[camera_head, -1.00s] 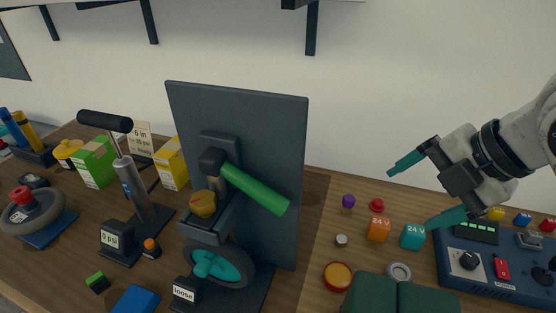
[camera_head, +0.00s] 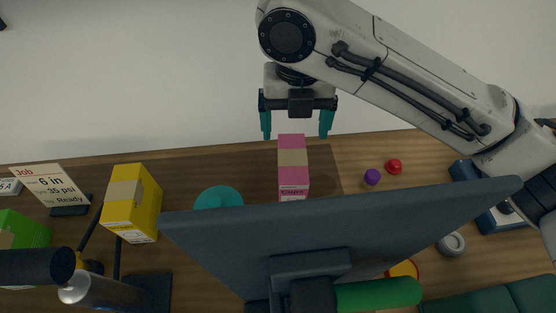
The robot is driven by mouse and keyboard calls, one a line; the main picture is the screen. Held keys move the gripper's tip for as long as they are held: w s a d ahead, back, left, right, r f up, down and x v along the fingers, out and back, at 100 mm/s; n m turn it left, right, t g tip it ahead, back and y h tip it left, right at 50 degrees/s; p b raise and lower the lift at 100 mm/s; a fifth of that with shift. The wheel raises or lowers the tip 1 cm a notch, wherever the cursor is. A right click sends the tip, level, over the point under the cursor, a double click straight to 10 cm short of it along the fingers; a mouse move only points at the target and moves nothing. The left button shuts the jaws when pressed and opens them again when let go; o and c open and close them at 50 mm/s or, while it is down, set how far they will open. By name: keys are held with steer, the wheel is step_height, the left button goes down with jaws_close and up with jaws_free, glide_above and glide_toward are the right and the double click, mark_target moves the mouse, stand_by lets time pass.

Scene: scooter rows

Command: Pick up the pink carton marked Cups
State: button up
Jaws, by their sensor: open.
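The pink carton marked Cups (camera_head: 292,178) stands upright on the wooden bench behind the dark upright panel. It has a tan band over its top and front, and the panel's top edge hides its lower part. My gripper (camera_head: 296,134) points down with its two teal fingers spread wide. It is empty, and in the picture its fingertips sit just above and to either side of the carton's top. I cannot tell how far above or behind the carton the fingers are.
The dark panel (camera_head: 340,232) stands in front of the carton. A teal round object (camera_head: 219,197) and a yellow carton (camera_head: 132,203) are to its left. A purple piece (camera_head: 372,177) and a red piece (camera_head: 394,166) lie to its right. A job sign (camera_head: 55,189) stands far left.

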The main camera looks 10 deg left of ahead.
mark_target(293, 157)
step_height(293, 157, down, 4)
steer(key=shift+a+r, duration=0.1)
steer(key=shift+r, duration=0.1)
steer(key=shift+s+f+p, duration=0.15)
steer(key=shift+f+p, duration=0.4)
steer(key=shift+f, duration=2.3)
steer(key=shift+c, duration=0.4)
steer(key=c, duration=1.3)
steer(key=shift+c, duration=0.7)
steer(key=shift+r, duration=0.15)
